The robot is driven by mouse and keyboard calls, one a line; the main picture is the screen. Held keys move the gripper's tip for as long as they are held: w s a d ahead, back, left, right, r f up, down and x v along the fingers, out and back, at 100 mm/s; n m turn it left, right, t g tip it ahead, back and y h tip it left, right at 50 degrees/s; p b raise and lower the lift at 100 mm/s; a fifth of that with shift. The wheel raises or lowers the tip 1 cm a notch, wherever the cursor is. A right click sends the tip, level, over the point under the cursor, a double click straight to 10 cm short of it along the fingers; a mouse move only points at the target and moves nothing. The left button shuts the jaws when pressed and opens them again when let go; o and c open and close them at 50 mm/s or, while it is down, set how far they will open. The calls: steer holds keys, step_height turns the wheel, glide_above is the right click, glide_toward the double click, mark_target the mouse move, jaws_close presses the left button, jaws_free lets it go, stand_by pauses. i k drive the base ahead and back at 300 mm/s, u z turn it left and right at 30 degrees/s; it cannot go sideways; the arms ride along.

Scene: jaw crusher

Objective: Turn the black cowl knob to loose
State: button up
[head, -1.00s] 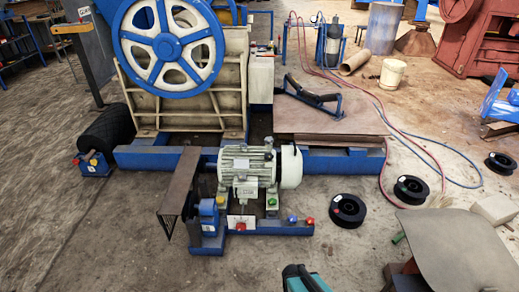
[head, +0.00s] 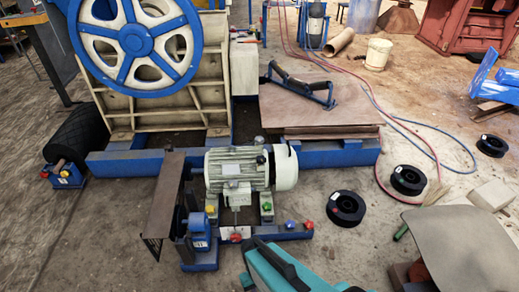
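The grey finned motor (head: 238,172) stands on blue rails, with a pale cowl (head: 285,167) on its right end. A small black knob-like part (head: 261,159) shows at the top of the motor, close to the cowl. It is too small for me to tell which way it is turned. A teal and black part of my arm enters at the bottom centre, in front of the motor base and apart from the cowl. I cannot make out my gripper's fingers in this view.
Red (head: 236,238), green (head: 267,207) and blue (head: 291,224) knobs sit around the motor base. A brown belt guard (head: 165,205) stands to the left. Black spools (head: 345,208) lie on the floor at right. A grey sheet (head: 462,245) fills the lower right.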

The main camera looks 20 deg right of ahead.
mark_target(261, 160)
steer(key=z, duration=0.25)
steer(key=i, duration=0.95)
steer(key=z, duration=0.4)
